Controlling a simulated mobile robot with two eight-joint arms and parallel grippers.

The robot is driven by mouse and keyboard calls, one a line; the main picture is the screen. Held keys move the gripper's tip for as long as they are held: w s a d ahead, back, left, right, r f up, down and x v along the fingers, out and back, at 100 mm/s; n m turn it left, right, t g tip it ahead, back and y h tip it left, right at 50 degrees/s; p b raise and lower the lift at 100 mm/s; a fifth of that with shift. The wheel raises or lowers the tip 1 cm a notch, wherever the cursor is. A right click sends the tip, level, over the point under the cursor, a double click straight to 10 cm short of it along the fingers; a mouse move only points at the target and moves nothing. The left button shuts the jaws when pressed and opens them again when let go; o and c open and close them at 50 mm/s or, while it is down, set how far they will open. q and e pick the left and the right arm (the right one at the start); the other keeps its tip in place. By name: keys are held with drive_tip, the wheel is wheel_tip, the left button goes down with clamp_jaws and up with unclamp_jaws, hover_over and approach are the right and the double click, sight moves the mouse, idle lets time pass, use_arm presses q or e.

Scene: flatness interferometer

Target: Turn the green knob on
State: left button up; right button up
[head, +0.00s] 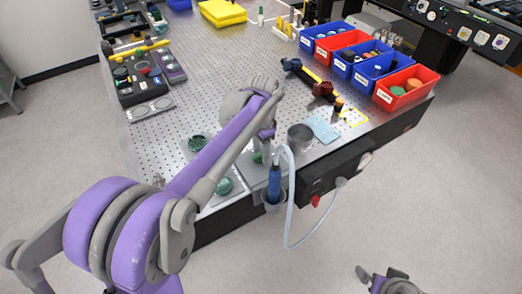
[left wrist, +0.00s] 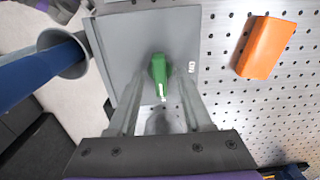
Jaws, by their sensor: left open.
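The green knob (left wrist: 159,70) sits on a grey box (left wrist: 125,40) in the left wrist view, with a white pointer mark on it aimed toward the bottom of the picture. A small white label (left wrist: 192,67) is on the box to the right of the knob. My left gripper (left wrist: 160,88) is open, its fingers on both sides of the knob's near end; I cannot tell whether they touch it. In the head view, the knob (head: 258,157) is small and partly hidden below my left gripper (head: 265,148). My right gripper (head: 382,278) is at the bottom edge, its jaws unclear.
A blue-handled tool (head: 274,182) with a pale hose stands in a holder at the table edge, close to the knob. An orange block (left wrist: 266,47) lies on the perforated table. A metal cup (head: 300,138) and red and blue bins (head: 405,92) are farther right.

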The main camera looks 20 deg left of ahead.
use_arm(q)
clamp_jaws()
drive_tip(key=shift+n, duration=0.3)
drive_tip(key=n, duration=0.3)
drive_tip(key=shift+n, duration=0.4)
drive_tip(key=n, duration=0.4)
drive_tip(key=shift+n, duration=0.3)
drive_tip(key=n, duration=0.4)
drive_tip(key=shift+n+b, duration=0.3)
drive_tip(key=shift+n, duration=2.1)
